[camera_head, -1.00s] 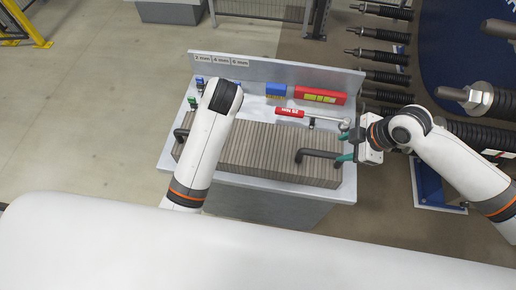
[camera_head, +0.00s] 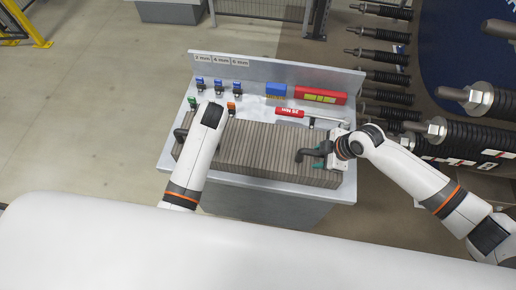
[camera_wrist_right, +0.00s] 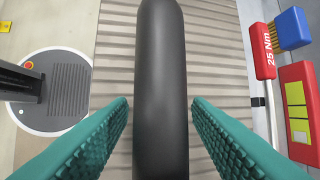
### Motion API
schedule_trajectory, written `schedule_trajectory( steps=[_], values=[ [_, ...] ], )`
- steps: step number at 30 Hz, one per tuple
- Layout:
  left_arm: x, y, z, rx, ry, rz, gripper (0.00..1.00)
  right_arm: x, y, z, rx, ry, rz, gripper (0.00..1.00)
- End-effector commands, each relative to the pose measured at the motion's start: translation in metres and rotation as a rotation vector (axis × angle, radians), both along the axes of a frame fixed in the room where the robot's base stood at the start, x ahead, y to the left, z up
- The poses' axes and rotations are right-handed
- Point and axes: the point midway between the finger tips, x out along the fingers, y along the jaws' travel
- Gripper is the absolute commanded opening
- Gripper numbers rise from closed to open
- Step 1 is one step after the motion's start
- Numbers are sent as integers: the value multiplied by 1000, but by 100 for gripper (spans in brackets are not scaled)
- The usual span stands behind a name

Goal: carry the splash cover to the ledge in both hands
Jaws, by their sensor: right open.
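The splash cover (camera_head: 250,150) is a long grey-brown ribbed block on the metal bench, with a black handle near each end. My right gripper (camera_head: 321,153) is at the right handle (camera_head: 306,154). In the right wrist view its teal fingers stand open on both sides of the black handle bar (camera_wrist_right: 162,90), with a gap on each side. The left handle (camera_head: 181,134) shows beside my left arm. My left gripper is hidden behind that arm.
The bench's back panel (camera_head: 280,72) carries size labels. Along the back lie a red-handled torque wrench (camera_head: 290,112), a blue brush (camera_head: 275,90), a red case (camera_head: 320,95) and several small clamp-like pieces (camera_head: 218,87). Large threaded rods (camera_head: 385,76) stand at the right.

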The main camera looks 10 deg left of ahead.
Motion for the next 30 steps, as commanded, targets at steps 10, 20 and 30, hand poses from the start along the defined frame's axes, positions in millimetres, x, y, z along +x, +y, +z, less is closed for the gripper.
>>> schedule_trajectory(
  steps=[10, 20, 30],
  values=[
    [0, 0, 0, 0, 0, 0, 14, 0, 0, 0, 0, 0, 0, 14],
    [0, 0, 1, 0, 0, 0, 0, 0, 0, 0, 0, 0, 0, 0],
    [0, 0, 1, 0, -1, 0, 0, 0, 0, 1, 0, -1, 0, 0]
  ],
)
